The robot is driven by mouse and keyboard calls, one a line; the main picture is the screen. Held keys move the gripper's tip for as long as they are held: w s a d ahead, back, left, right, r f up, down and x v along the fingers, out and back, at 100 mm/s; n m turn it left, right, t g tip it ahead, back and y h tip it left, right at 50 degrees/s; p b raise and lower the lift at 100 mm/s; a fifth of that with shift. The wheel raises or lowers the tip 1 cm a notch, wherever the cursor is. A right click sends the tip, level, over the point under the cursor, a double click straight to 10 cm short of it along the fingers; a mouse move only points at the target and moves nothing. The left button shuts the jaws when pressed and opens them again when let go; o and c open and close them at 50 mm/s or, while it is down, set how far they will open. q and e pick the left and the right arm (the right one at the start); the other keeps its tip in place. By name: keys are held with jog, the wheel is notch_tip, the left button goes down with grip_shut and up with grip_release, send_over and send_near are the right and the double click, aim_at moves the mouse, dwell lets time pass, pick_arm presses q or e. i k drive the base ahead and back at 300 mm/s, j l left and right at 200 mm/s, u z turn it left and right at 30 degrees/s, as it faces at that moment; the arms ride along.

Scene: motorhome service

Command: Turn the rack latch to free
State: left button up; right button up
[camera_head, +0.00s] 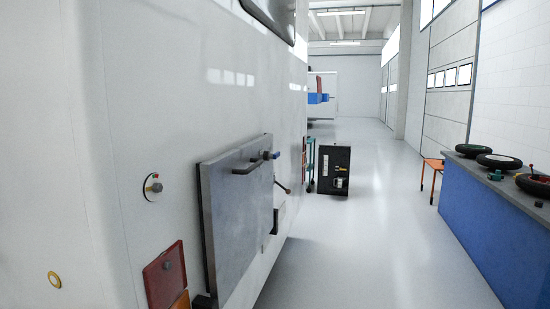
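A grey flat panel (240,210), which looks like the folded rack, stands upright against the white vehicle wall. A dark bar handle (245,169) sits near its upper edge. Close by is a small dark lever with a blue end (271,155), which may be the rack latch; its exact turn is too small to tell. Neither of my grippers is in view.
Red and orange lamps (165,275) sit on the wall at lower left. A dark box (333,170) stands on the floor beyond the panel. A blue bench (490,220) with several wheels (498,161) lines the right, with an orange stool (432,174) behind. The floor between is clear.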

aim_at(277, 156)
jog(key=i+l+u, duration=0.45)
jog(key=l+u, duration=0.25)
jog(key=i+l+u, duration=0.15)
jog(key=l+u, duration=0.2)
